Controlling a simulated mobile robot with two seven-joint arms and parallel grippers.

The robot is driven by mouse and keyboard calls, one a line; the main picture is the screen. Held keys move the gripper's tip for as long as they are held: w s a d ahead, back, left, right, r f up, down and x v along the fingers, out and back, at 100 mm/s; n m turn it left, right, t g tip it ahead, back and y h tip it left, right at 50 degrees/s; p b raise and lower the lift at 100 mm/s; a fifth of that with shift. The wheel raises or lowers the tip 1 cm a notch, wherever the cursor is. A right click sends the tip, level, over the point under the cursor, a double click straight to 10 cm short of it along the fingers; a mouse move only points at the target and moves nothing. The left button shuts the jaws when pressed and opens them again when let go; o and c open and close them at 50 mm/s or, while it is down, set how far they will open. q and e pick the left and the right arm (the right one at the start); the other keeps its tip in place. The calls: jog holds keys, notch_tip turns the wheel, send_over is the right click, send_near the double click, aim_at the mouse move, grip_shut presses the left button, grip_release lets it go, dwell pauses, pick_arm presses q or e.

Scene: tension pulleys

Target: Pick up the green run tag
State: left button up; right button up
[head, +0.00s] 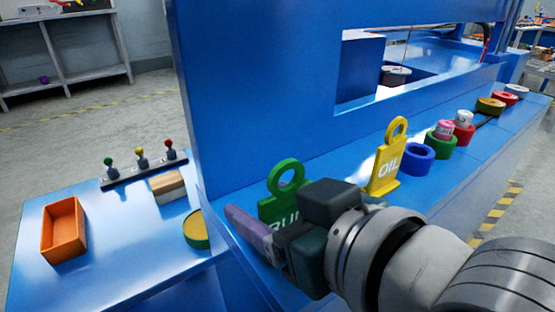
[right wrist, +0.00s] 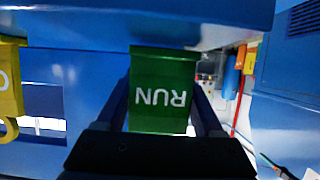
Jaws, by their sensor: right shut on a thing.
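The green run tag (head: 287,177) stands upright on the blue ledge in the head view, with its ring at the top and its lower plate partly hidden by my right gripper. In the right wrist view its plate (right wrist: 163,92) with the letters RUN lies between the two fingers. My right gripper (head: 262,222) is shut on the tag's plate. In the right wrist view the fingers (right wrist: 165,105) are at both sides of the plate. I cannot tell whether the tag's foot is off the ledge. My left gripper is not in view.
A yellow OIL tag (head: 385,165) stands to the right. Beyond it are a blue ring (head: 417,158), a green ring (head: 440,145) and several other coloured rings. An orange tray (head: 64,230) and a lever strip (head: 143,169) sit on the left table. A blue machine wall rises behind.

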notch_tip(320, 180, up, 20)
jog(key=p, duration=0.9)
jog(key=shift+f, duration=0.15)
